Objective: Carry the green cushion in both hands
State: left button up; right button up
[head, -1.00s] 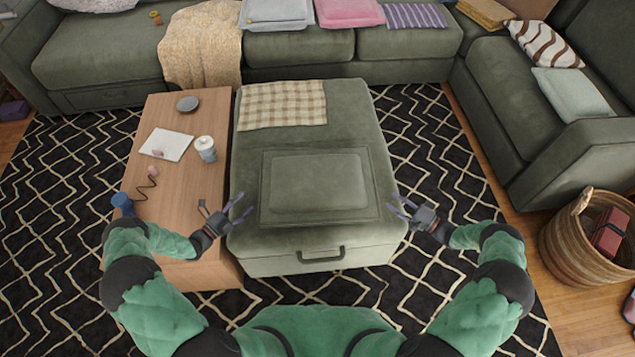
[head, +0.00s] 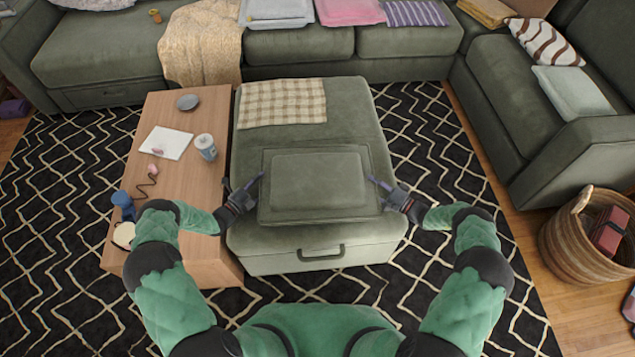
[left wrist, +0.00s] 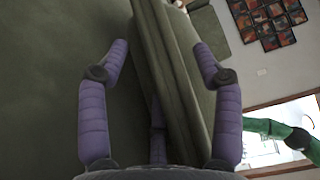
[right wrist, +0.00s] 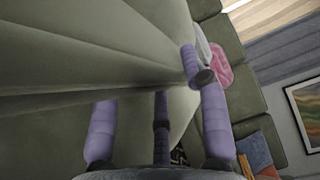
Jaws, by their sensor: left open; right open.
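The green cushion (head: 318,180) lies flat over the front part of the large green ottoman (head: 345,110); I cannot tell whether it is raised off the top. My left gripper (head: 246,184) is at its left side, open, with the cushion's edge (left wrist: 175,75) between its purple fingers in the left wrist view. My right gripper (head: 384,190) is open at its right side. In the right wrist view, green fabric (right wrist: 90,45) fills the upper left, close to the purple fingers, and part of one finger is hidden.
A wooden table (head: 185,210) stands against the ottoman's left, with a white canister (head: 205,147), a notepad (head: 166,143) and a blue object (head: 122,202). A checked cloth (head: 282,103) lies on the ottoman's back. A wicker basket (head: 575,235) stands at right. Patterned rug surrounds the ottoman.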

pick_arm(q)
jog(key=shift+w+d, duration=0.1)
jog(key=shift+w, duration=0.05)
pick_arm(e)
jog(key=shift+w+a, duration=0.1)
pick_arm(q)
jog(key=c, duration=0.9)
pick_arm(e)
jog(key=c, duration=0.9)
pick_arm(q)
grip_shut()
jog(key=shift+r, duration=0.1)
pick_arm(e)
jog(key=shift+r, duration=0.1)
